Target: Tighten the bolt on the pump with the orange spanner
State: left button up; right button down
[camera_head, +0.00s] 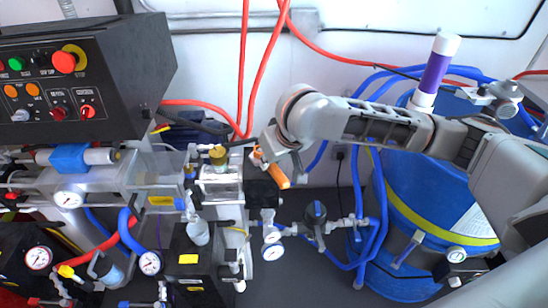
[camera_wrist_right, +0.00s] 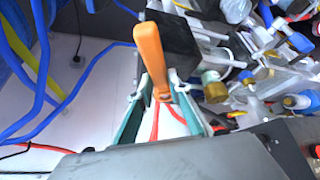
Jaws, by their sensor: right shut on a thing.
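My right gripper (camera_head: 266,158) comes in from the right and is shut on the orange spanner (camera_head: 278,177). In the right wrist view the spanner (camera_wrist_right: 151,55) stands out between the fingertips (camera_wrist_right: 160,93), its broad end pointing away from my palm. The gripper is held just right of the silver pump assembly (camera_head: 220,186), near a black block (camera_head: 262,193). A brass fitting (camera_head: 218,155) tops the assembly, left of the gripper; it also shows in the wrist view (camera_wrist_right: 214,86). I cannot make out which part is the bolt. My left gripper is out of view.
A black control box (camera_head: 110,75) with coloured buttons stands at the upper left. Pipes, gauges and valves crowd the left and lower middle. A large blue tank (camera_head: 410,215) with blue hoses is at the right. Red hoses (camera_head: 242,80) hang behind the gripper.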

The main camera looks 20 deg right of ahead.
jog(key=shift+a+m, duration=0.15)
jog(key=shift+m, duration=0.15)
jog(key=shift+a+m+h, duration=0.55)
jog(key=shift+m+h, duration=0.05)
jog(key=shift+m, duration=0.4)
jog(key=shift+a+m+h, duration=0.5)
jog(key=shift+m, duration=0.4)
jog(key=shift+w+a+m+h, duration=0.15)
jog(key=shift+a+m+h, duration=0.3)
jog(key=shift+m, duration=0.45)
jog(key=shift+a, duration=0.1)
